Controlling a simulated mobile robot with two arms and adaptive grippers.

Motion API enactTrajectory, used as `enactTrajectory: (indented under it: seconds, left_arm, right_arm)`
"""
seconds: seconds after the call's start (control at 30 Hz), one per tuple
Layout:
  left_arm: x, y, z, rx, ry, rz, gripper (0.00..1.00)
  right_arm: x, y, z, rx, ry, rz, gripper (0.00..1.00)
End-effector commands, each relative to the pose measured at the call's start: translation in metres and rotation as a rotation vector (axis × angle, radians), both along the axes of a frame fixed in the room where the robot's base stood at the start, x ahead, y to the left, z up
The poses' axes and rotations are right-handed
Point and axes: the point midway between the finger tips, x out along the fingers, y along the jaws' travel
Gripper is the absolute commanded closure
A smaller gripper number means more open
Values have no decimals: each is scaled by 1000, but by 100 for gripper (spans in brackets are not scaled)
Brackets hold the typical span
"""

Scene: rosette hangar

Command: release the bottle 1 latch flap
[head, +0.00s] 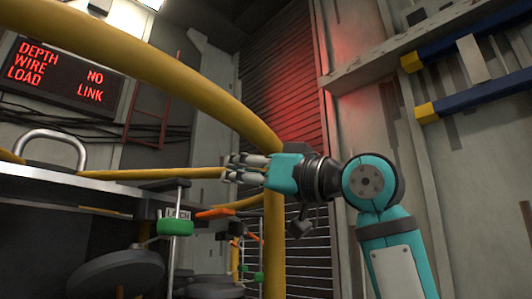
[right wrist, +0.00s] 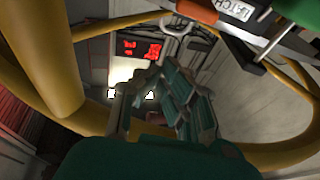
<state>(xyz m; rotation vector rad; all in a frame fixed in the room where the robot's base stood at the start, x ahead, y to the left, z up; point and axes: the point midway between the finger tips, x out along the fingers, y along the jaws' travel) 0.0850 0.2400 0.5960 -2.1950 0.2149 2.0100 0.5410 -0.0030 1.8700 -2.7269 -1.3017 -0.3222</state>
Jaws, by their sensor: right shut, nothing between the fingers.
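My right gripper (head: 232,167) comes in from the right with its teal arm, fingers pointing left and held close together. In the right wrist view the shut, empty fingers (right wrist: 160,82) show in the middle. Below the fingers in the head view is a post with a white latch label (head: 178,215), a green block (head: 175,228) and an orange flap (head: 215,212). The gripper is apart from the flap. The label (right wrist: 237,10) and orange flap (right wrist: 198,9) also show at the top of the wrist view. Which bottle this latch belongs to cannot be told. My left gripper is out of view.
Yellow rails (head: 150,65) curve overhead, and a yellow post (head: 273,240) stands just below my right gripper. A second latch post with green block (head: 258,276) stands behind. Dark round discs (head: 115,272) sit low at left. A red-lettered display (head: 62,77) hangs on the wall.

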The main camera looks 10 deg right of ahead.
Motion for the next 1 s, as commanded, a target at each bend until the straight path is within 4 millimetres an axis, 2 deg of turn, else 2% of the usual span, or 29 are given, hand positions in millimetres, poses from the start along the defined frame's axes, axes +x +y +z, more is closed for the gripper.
enactTrajectory:
  seconds: [0.03,0.13,0.33,0.8,1.0]
  left_arm:
    - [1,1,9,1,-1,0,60]
    - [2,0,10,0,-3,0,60]
    - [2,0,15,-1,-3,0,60]
    - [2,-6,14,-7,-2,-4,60]
    - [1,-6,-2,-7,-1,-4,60]
  right_arm:
    - [5,4,1,0,1,0,100]
    - [2,1,-17,0,-1,-1,100]
    - [1,0,-35,1,1,0,100]
    - [-1,-1,-40,2,-1,-1,100]
    - [-9,-1,-47,40,-35,-1,100]
